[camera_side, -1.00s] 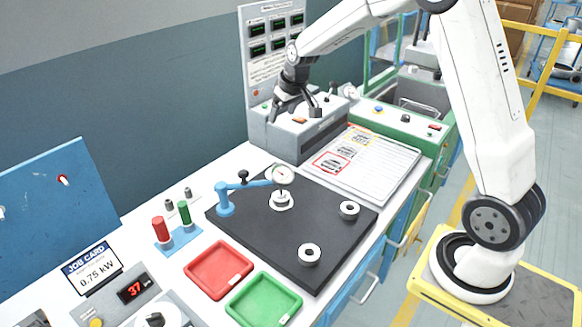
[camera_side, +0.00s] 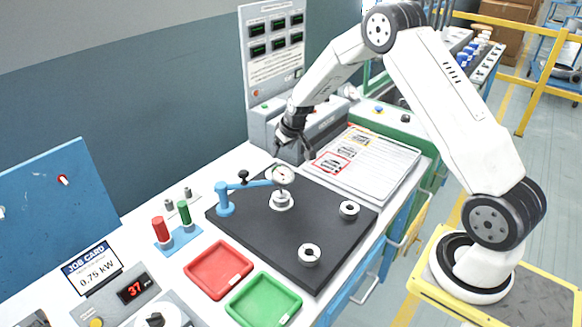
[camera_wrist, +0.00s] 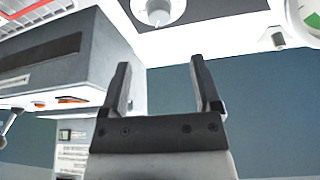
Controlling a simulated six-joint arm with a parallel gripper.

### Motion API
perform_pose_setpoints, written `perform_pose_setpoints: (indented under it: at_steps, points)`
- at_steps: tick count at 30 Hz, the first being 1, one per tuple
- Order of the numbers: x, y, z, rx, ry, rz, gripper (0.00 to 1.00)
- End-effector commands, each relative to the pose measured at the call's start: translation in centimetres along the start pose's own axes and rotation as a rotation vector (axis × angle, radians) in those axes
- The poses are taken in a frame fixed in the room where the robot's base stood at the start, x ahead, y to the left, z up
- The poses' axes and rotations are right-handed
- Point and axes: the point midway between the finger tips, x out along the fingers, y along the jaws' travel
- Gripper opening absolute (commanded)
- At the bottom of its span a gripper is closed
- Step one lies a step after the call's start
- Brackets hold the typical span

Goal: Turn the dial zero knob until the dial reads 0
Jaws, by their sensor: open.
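The dial gauge (camera_side: 284,174) has a round white face with a green patch and is held by a blue stand (camera_side: 225,200) above a white ring part on the black plate (camera_side: 250,235). Its reading is too small to tell. In the wrist view a white dial with a green sector (camera_wrist: 308,14) is cut off at the upper right, with a small grey knob (camera_wrist: 278,39) beside it; I cannot be sure that this is the zero knob. My gripper (camera_side: 296,152) is open and empty, above and behind the gauge, apart from it. The fingers also show in the wrist view (camera_wrist: 160,90).
A grey instrument box (camera_side: 322,125) stands close behind my gripper, with a document board (camera_side: 385,175) to its right. Two loose white rings (camera_side: 309,254) lie on the plate. Red (camera_side: 190,270) and green (camera_side: 236,314) trays are in front.

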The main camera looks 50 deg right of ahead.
Motion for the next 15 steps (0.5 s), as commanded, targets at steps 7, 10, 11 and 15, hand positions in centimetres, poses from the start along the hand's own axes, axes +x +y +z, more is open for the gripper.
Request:
perform_pose_setpoints:
  at_steps: [7, 10, 11, 15]
  points:
    - [1.6, 0.0, 0.6, 0.0, 0.002, 0.001, 0.81]
    - [1.6, 0.0, 0.6, 0.0, 0.002, 0.001, 0.81]
    - [1.7, 0.0, 0.6, 0.0, 0.002, 0.001, 0.81]
    - [2.0, 0.0, 0.6, 0.0, 0.001, 0.0, 0.81]
